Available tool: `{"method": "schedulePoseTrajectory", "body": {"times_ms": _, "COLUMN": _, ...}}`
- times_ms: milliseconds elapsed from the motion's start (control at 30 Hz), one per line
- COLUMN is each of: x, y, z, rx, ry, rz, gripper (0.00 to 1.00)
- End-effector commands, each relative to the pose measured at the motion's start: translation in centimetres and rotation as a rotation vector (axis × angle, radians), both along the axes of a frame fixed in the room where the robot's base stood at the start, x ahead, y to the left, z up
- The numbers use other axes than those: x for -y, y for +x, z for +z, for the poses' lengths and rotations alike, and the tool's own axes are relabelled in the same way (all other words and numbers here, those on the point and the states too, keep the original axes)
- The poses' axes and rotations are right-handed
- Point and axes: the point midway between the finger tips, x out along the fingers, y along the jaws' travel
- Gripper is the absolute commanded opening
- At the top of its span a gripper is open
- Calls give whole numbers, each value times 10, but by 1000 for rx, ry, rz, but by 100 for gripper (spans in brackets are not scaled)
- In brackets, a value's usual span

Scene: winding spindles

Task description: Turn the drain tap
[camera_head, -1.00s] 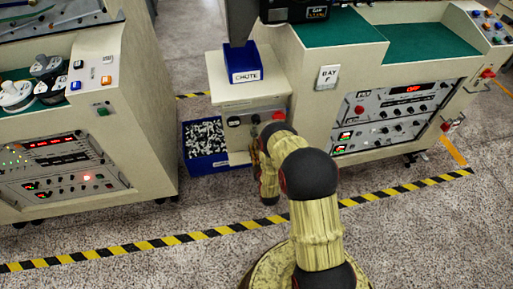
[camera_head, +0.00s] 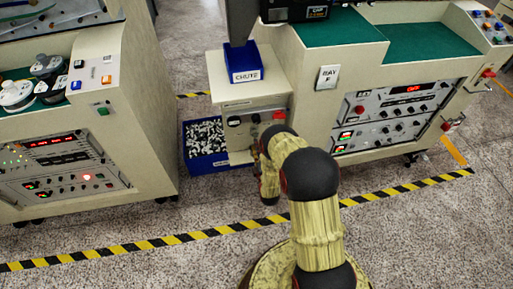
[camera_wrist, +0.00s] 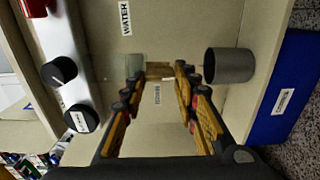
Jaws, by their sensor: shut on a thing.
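The wrist view shows a small brass-brown bar (camera_wrist: 159,67), which looks like the drain tap's handle, between my fingertips. My gripper (camera_wrist: 160,73) is shut on it, with orange-brown fingers on either side. A small white label below it in the picture is too blurred to read surely. A grey cylinder (camera_wrist: 230,65) stands out just right of my fingers, and a pale translucent block (camera_wrist: 134,66) lies just left. In the head view my arm hides the gripper and the tap, in front of the small cream cabinet (camera_head: 240,92).
The wrist view shows a "WATER" label (camera_wrist: 125,18), two black knobs (camera_wrist: 60,71) on a pale panel and a blue bin (camera_wrist: 287,85). In the head view a blue bin of small pieces (camera_head: 206,160) stands left of the cabinet. Striped tape (camera_head: 190,237) crosses the open floor.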

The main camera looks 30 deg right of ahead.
Motion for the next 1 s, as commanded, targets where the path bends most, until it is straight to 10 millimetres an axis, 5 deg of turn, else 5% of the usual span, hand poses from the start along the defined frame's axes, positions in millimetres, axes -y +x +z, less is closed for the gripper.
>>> {"method": "schedulePoseTrajectory", "body": {"times_ms": 400, "x": -1, "y": -1, "z": -2, "rx": -7, "ry": -5, "rz": 3, "gripper": 5}}
{"method": "schedulePoseTrajectory", "body": {"times_ms": 433, "x": -1, "y": -1, "z": -2, "rx": -7, "ry": -5, "rz": 3, "gripper": 30}}
{"method": "schedulePoseTrajectory", "body": {"times_ms": 733, "x": -1, "y": -1, "z": -1, "rx": -4, "ry": -6, "rz": 1, "gripper": 47}}
{"method": "schedulePoseTrajectory", "body": {"times_ms": 1000, "x": 0, "y": 0, "z": -1, "rx": -3, "ry": -5, "rz": 1, "gripper": 48}}
